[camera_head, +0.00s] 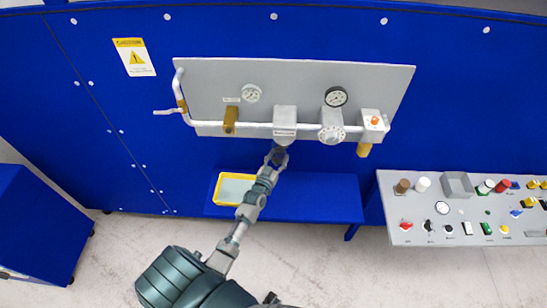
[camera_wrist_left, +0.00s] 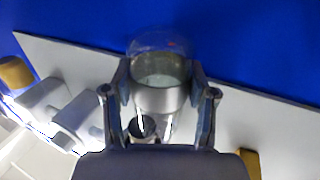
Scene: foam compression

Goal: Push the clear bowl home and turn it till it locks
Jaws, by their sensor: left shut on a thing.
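My left gripper (camera_head: 278,156) reaches up to the underside of the grey filter head (camera_head: 285,116) on the pipe. In the left wrist view its two fingers (camera_wrist_left: 161,85) are shut on the clear bowl (camera_wrist_left: 160,45), one on each side. The bowl is see-through with a rounded end, and a shiny metal collar (camera_wrist_left: 158,98) adjoins it. The bowl appears in line with the head. I cannot tell whether it is fully seated or locked. In the head view the gripper hides the bowl. My right gripper is not in view.
The grey panel (camera_head: 390,85) carries a dark-rimmed gauge (camera_head: 336,96), a round grey unit (camera_head: 331,128) and a yellow-handled valve (camera_head: 230,118). Below are a blue shelf (camera_head: 310,198) and a yellow tray (camera_head: 217,190). A control console (camera_head: 405,236) stands at the right.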

